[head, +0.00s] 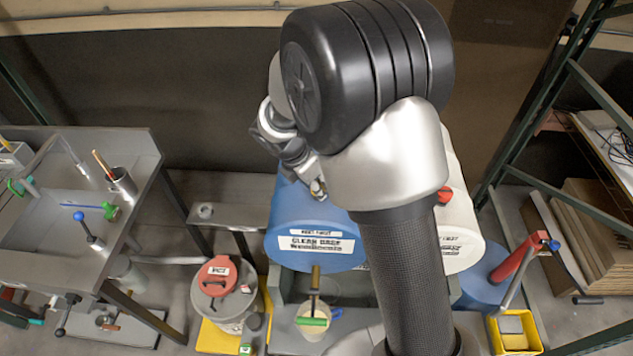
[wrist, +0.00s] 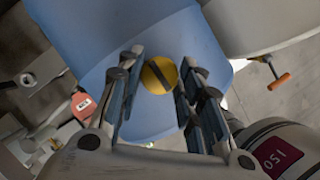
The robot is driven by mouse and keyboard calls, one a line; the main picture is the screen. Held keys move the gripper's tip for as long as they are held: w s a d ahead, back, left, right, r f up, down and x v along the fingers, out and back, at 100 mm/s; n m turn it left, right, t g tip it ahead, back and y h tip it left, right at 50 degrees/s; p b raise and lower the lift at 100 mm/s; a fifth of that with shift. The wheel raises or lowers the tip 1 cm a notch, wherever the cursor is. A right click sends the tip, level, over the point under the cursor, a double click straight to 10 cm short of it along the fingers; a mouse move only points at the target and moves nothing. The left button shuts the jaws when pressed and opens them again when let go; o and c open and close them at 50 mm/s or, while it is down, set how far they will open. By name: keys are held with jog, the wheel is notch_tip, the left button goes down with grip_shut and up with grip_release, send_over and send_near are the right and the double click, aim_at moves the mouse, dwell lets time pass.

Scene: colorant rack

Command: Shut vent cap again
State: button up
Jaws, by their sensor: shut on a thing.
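The yellow round vent cap (wrist: 152,84) with a dark bar across it sits on the top of the blue drum (wrist: 100,45) in the wrist view. My gripper (wrist: 160,70) has one finger on each side of the cap and is shut on it. In the head view, my gripper (head: 318,187) reaches down to the top of the blue drum (head: 290,215), which carries a "CLEAR BASE" label. The cap itself is hidden there behind my gripper and arm. I cannot tell how far the cap is turned.
A white drum (head: 463,225) with a red knob (head: 444,195) stands close on the right. A steel bench (head: 130,165) stands left, green-framed shelving right.

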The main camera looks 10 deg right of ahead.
jog(key=c, duration=0.4)
jog(key=shift+m, duration=0.3)
jog(key=m+p, duration=0.1)
jog(key=m+g+p, duration=0.1)
jog(key=m, duration=0.1)
jog(key=shift+w+r+m+g+h, duration=0.1)
jog(key=shift+w+m+g+h, duration=0.1)
jog(key=shift+m+g+h, duration=0.1)
jog(key=m+g+p, duration=0.1)
jog(key=m, duration=0.3)
jog(key=shift+w+m+g+p, duration=0.1)
jog(key=shift+m+g+p, duration=0.2)
jog(key=shift+g, duration=0.1)
jog(key=m, duration=0.2)
jog(key=m+g+y+p, duration=0.1)
jog(key=m, duration=0.1)
jog(key=shift+w+d+m+g, duration=0.1)
jog(key=shift+m+g, duration=0.2)
jog(key=shift+m+g+y, duration=0.5)
jog(key=shift+m+y, duration=0.2)
jog(key=shift+m, duration=1.5)
